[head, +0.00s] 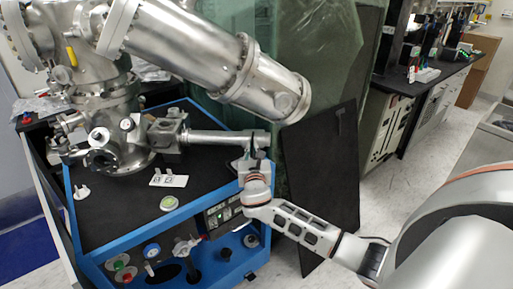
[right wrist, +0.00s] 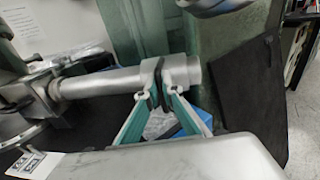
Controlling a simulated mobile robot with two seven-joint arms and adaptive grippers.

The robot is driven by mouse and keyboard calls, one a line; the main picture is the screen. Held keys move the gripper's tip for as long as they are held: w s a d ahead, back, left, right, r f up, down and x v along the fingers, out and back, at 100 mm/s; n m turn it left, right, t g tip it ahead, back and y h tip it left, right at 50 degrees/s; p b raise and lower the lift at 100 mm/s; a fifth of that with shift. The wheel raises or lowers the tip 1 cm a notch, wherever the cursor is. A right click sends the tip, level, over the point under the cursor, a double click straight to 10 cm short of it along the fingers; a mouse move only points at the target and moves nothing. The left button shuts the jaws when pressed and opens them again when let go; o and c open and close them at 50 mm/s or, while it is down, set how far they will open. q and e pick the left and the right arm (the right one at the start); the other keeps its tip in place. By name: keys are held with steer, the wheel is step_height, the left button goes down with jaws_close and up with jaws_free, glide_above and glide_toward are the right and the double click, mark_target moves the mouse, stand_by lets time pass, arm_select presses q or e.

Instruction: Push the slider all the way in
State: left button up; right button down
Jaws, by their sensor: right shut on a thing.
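The slider shows as a horizontal silvery rod (head: 218,139) running right from a metal block on the vacuum chamber. In the right wrist view the rod (right wrist: 100,83) ends in a thicker collar (right wrist: 184,71). My right gripper (head: 252,156) comes up from below at the rod's right end. In the right wrist view its two fingers (right wrist: 158,88), with dark pads and teal inner sides, are shut on the slider near the collar. The exact contact is partly hidden by the fingers. A length of bare rod shows between gripper and block. My left gripper is in neither view.
The metal chamber (head: 110,95) stands on a blue-framed cart (head: 100,240) with a black top. A large metal cylinder (head: 215,65) slants above the rod. A dark panel (head: 320,170) leans to the right. Knobs and small valves line the cart's front.

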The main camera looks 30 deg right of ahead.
steer(key=w+a, duration=0.1)
steer(key=a, duration=0.1)
steer(key=w+a, duration=0.4)
steer(key=a, duration=0.1)
steer(key=shift+b, duration=0.4)
steer(key=w+a+b, duration=0.1)
steer(key=w+a, duration=0.2)
steer(key=a, duration=0.2)
steer(key=w+a+b, duration=0.1)
steer(key=w+a, duration=0.1)
steer(key=shift+w+a+f+b, duration=0.1)
steer(key=shift+w+a+b, duration=0.15)
steer(key=shift+w+b, duration=0.1)
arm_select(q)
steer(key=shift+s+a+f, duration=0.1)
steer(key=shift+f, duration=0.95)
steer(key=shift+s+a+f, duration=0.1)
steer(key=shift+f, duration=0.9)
arm_select(e)
steer(key=shift+w+a, duration=0.4)
steer(key=shift+a, duration=0.15)
steer(key=c, duration=2.2)
jaws_free()
steer(key=shift+c, duration=0.2)
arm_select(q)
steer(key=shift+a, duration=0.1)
arm_select(e)
steer(key=shift+s, duration=0.1)
steer(key=v, duration=1.2)
